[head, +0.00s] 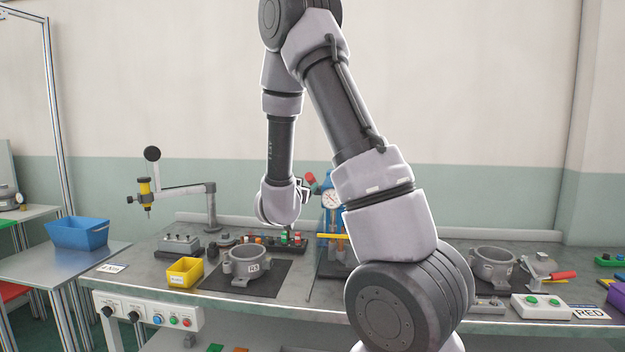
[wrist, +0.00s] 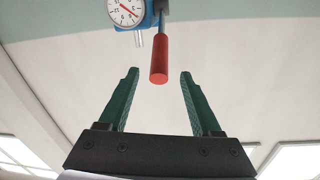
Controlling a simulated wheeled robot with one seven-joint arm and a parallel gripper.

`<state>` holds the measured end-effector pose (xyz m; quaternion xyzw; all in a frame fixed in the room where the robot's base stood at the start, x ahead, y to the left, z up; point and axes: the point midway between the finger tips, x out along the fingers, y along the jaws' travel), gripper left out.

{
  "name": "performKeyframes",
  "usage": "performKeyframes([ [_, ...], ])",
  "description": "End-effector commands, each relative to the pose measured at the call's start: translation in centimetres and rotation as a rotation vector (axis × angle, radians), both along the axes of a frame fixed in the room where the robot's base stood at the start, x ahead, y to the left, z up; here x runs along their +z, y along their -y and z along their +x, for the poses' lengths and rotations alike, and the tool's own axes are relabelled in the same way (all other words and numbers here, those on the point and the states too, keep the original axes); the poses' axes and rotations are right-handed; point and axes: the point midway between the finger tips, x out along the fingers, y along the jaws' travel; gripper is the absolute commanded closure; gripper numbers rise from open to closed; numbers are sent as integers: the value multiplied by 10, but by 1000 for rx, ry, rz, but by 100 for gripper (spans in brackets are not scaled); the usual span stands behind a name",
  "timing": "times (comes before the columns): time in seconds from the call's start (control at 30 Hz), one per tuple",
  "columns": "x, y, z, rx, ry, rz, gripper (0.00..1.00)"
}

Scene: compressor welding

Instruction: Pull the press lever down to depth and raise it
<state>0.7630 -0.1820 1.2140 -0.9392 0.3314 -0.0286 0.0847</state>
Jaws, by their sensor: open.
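The blue press (head: 328,226) stands on the bench behind my arm, with a round white gauge (head: 331,198) at its top. Its lever ends in a red handle (head: 311,179), seen just above my gripper (head: 304,189) in the head view. In the wrist view the red handle (wrist: 159,66) points between the two green fingers of my gripper (wrist: 159,76), with clear space on both sides. The fingers are open and hold nothing. The gauge (wrist: 125,11) shows at the top of that view. My arm hides the press's right side.
A grey ring-shaped housing (head: 245,266) sits on a dark mat left of the press, beside a yellow bin (head: 185,272). A jointed stand (head: 211,205) rises farther left. Another housing (head: 494,267) and a red-handled clamp (head: 541,272) are right of my arm.

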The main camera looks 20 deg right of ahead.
Motion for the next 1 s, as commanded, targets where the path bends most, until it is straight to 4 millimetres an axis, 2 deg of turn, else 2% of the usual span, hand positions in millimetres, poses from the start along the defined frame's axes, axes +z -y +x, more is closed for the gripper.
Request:
performKeyframes([
  [0.17, 0, 16, 17, -5, 3, -3, 34],
  [0.4, 0, 45, 54, -4, 3, -4, 34],
  [0.6, 0, 61, 75, -2, 2, -2, 34],
  [1.0, 0, 66, 82, 1, 0, -3, 34],
])
